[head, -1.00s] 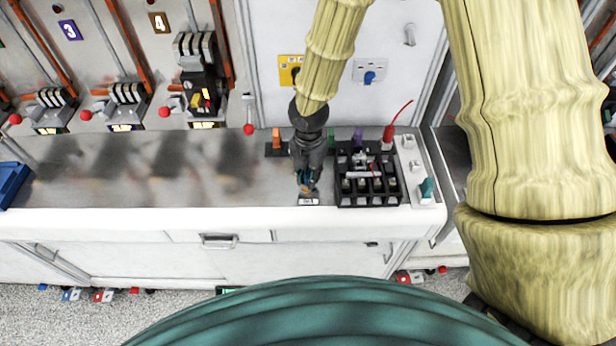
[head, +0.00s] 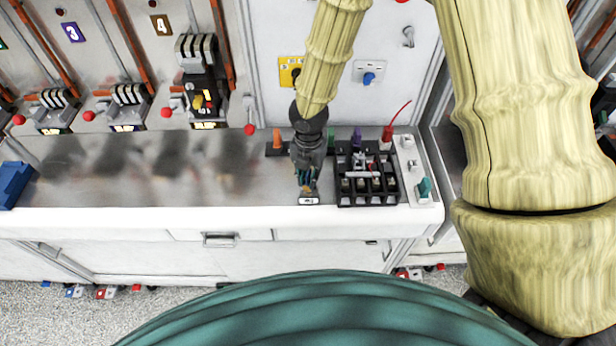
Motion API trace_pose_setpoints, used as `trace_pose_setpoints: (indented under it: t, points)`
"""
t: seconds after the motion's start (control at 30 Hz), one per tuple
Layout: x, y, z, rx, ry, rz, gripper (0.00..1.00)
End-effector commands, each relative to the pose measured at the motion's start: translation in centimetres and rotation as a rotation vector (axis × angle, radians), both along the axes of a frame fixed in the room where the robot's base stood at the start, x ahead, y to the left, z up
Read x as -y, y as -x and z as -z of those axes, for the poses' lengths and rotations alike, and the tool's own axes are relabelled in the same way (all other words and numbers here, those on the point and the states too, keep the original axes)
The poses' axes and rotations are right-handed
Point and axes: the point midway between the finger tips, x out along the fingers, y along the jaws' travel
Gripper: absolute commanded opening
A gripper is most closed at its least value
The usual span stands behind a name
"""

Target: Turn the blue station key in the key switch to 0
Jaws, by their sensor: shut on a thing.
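A blue key-like knob (head: 369,78) sits on a small white switch plate (head: 366,71) on the upright panel behind the bench. I cannot read its position. My gripper (head: 308,188) points down at the bench's front edge, well below and left of that plate. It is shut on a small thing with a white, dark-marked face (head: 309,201). Orange and teal bits show between the fingers. I cannot tell what the held thing is or whether it touches the bench.
A black compartment tray (head: 372,199) stands right of my gripper. Farther right is a pale strip with a teal handle (head: 425,188). A yellow switch plate (head: 288,68) is left of the white plate, partly behind my arm. A blue bin (head: 13,184) stands far left. The bench's left part is clear.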

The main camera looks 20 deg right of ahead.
Motion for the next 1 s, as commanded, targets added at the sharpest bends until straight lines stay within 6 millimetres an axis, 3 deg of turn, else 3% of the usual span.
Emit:
trace_pose_setpoints:
  t: [0.8,0.83,0.97,1.0]
  points:
    - [0.01,0.11,0.09,-0.002,-0.002,-0.266,0.00]
    - [-0.01,0.10,0.09,-0.002,-0.002,-0.281,0.20]
    - [0.01,0.07,0.07,-0.002,0.000,-0.275,0.44]
    - [0.02,0.06,0.06,-0.002,0.000,-0.275,0.44]
